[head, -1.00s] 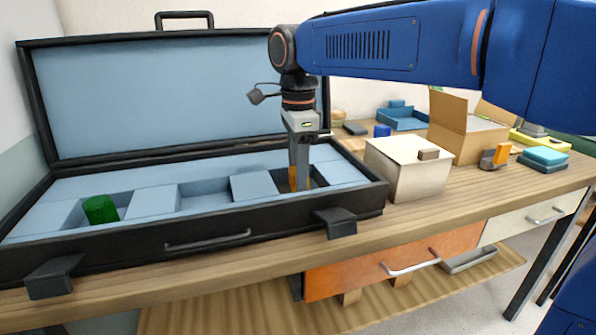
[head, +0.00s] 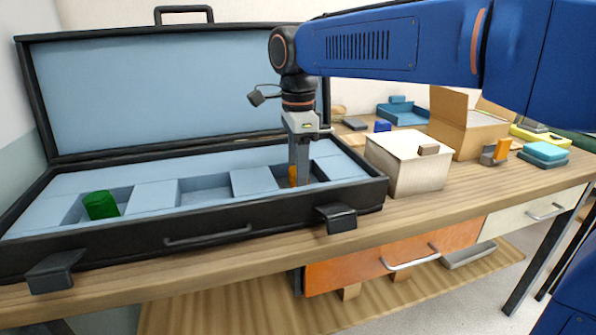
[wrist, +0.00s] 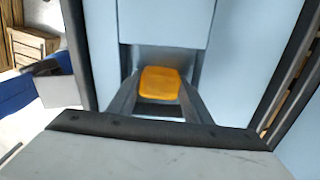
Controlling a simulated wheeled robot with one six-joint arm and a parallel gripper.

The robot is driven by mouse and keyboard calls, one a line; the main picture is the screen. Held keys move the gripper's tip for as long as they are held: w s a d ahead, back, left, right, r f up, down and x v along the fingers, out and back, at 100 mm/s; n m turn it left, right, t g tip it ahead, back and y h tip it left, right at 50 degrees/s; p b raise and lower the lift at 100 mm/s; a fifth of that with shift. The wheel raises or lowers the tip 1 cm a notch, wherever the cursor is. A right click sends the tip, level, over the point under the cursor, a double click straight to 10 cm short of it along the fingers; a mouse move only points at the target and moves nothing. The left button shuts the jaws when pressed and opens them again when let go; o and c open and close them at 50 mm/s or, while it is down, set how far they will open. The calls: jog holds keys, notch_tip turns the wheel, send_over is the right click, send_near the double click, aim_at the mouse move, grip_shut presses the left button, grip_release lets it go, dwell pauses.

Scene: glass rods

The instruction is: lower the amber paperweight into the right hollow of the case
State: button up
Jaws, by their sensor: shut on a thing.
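The amber paperweight (wrist: 160,83) is between the two fingers of my gripper (wrist: 157,100) in the wrist view. In the head view the amber paperweight (head: 293,175) shows only as a strip behind my gripper (head: 299,183). My gripper is shut on it and points straight down into the right hollow of the open case (head: 120,243). The blue foam rises on both sides of the hollow. The fingers hide the paperweight's lower part, so I cannot tell whether it touches the hollow's floor.
The raised case lid (head: 170,95) stands behind. A cream box (head: 408,170) sits close to the case's right side. A cardboard box (head: 467,128) is farther right.

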jog(key=o, duration=1.3)
jog(key=shift+o, duration=0.2)
jog(key=shift+r, duration=0.1)
